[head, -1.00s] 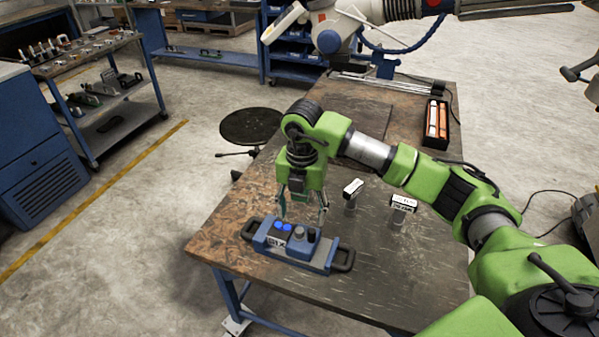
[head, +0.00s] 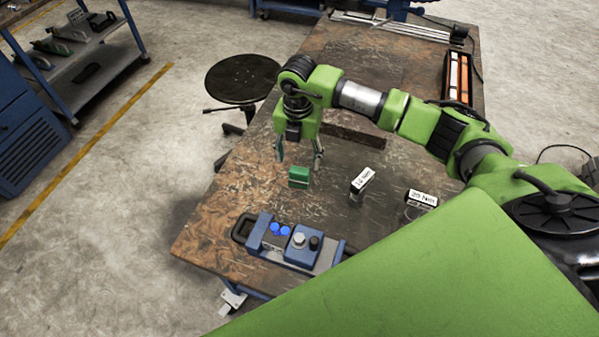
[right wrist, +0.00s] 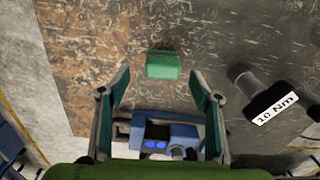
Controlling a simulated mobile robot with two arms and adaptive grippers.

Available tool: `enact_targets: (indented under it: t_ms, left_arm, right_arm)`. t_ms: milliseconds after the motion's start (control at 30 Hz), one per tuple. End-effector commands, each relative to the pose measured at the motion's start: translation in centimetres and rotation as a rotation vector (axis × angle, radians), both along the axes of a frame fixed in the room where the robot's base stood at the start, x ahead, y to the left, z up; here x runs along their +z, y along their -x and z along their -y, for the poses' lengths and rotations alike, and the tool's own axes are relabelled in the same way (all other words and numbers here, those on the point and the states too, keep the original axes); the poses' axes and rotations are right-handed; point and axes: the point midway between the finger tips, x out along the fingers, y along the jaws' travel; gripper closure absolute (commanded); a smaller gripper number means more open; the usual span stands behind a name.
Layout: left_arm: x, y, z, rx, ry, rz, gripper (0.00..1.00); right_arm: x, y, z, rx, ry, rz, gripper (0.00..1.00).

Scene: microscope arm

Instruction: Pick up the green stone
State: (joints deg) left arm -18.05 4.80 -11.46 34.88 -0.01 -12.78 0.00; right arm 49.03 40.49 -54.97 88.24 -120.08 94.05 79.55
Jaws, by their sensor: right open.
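The green stone (head: 299,176) is a small green block on the worn brown table, behind the blue device. In the right wrist view the stone (right wrist: 162,66) lies beyond the fingertips, between their lines. My right gripper (head: 299,158) is open and empty, pointing down above the table close to the stone. Its two spread fingers also show in the right wrist view (right wrist: 160,88), apart from the stone. My left gripper is not in view.
A blue control box with handles (head: 291,244) sits at the table's front edge. Two labelled weights, 10 Nm (head: 362,181) and 20 Nm (head: 421,198), stand right of the stone. A tray with orange items (head: 457,78) is at the back right. A round stool (head: 243,78) stands left.

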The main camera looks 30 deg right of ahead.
Motion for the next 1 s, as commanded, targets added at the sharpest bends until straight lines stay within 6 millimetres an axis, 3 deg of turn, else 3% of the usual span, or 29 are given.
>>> enact_targets:
  t_ms: [367, 600, 900, 1000]
  left_arm:
    - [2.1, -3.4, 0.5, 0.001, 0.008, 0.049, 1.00]
    - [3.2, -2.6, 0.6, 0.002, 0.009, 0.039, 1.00]
    - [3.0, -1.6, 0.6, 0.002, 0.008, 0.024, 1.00]
    - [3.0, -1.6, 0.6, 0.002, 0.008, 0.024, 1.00]
  right_arm:
    - [-3.3, 0.7, 0.0, 0.000, 0.001, -0.003, 0.42]
    - [-6.7, 1.0, -0.1, 0.000, 0.000, 0.000, 0.42]
    - [-7.3, 1.0, -0.1, 0.001, 0.001, 0.002, 0.42]
    - [-7.3, 1.0, -0.1, 0.001, 0.001, 0.002, 0.68]
